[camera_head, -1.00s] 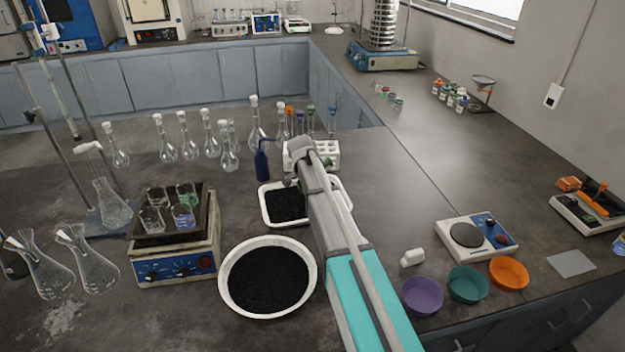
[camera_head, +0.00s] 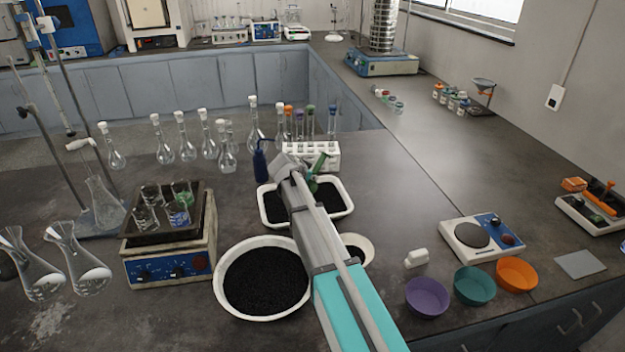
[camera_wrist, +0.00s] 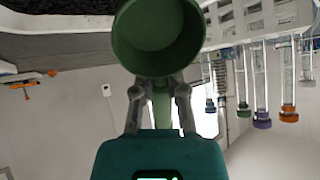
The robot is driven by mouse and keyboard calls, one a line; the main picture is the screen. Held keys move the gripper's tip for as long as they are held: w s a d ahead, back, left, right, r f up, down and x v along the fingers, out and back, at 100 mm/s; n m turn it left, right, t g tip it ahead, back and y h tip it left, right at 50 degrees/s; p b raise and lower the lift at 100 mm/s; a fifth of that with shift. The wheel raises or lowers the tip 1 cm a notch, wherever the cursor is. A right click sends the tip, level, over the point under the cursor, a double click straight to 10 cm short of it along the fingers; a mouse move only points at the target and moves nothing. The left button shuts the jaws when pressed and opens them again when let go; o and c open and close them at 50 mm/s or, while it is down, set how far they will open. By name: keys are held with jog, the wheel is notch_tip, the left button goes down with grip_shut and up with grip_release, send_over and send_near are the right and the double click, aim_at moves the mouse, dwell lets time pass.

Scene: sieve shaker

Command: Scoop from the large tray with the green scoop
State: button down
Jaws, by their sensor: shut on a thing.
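The green scoop (camera_head: 319,162) stands up beside the end of my arm in the head view, over the white rectangular tray (camera_head: 349,196) of black grains. In the wrist view the scoop's round cup (camera_wrist: 158,40) fills the top middle. Its visible inside is bare green, with no grains seen. My gripper (camera_wrist: 159,98) is shut on the scoop's handle. The tray's black grains show at the top left of the wrist view. My arm hides the middle of the tray in the head view, so I cannot tell whether the scoop touches the grains.
A round white bowl (camera_head: 220,290) of black grains stands in front of the tray. A smaller dish (camera_head: 369,243) is partly behind my arm. A tube rack (camera_head: 328,147) and a blue bottle (camera_head: 260,165) stand just behind the tray. Free bench lies to the tray's right.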

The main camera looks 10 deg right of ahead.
jog(key=shift+f+n+t+h+b, duration=0.15)
jog(key=shift+f+t+h+b, duration=0.45)
jog(key=shift+b, duration=0.95)
jog(key=shift+f+n+t+h+b, duration=0.2)
jog(key=shift+t+h+b, duration=0.2)
jog(key=shift+h+b, duration=0.75)
jog(key=shift+f+y+b, duration=0.35)
jog(key=shift+f+b, duration=1.15)
jog(key=shift+b, duration=0.4)
jog(key=shift+s+a+r, duration=0.15)
jog(key=shift+s+a, duration=0.2)
jog(key=shift+a, duration=0.35)
jog(key=shift+s+a, duration=0.5)
jog(key=shift+a, duration=0.35)
jog(key=shift+s+a, duration=0.45)
jog(key=shift+a, duration=0.35)
jog(key=shift+r+p, duration=0.1)
jog(key=shift+p, duration=0.55)
jog(key=shift+y, duration=0.3)
jog(key=shift+g+y+p, duration=0.3)
jog(key=shift+g+p, duration=0.1)
jog(key=shift+p, duration=0.25)
jog(key=shift+g+y+p, duration=0.3)
jog(key=shift+y+p, duration=0.1)
jog(key=shift+p, duration=0.25)
jog(key=shift+d+g+y+p, duration=0.1)
jog(key=shift+g+y+p, duration=0.25)
jog(key=shift+p, duration=0.3)
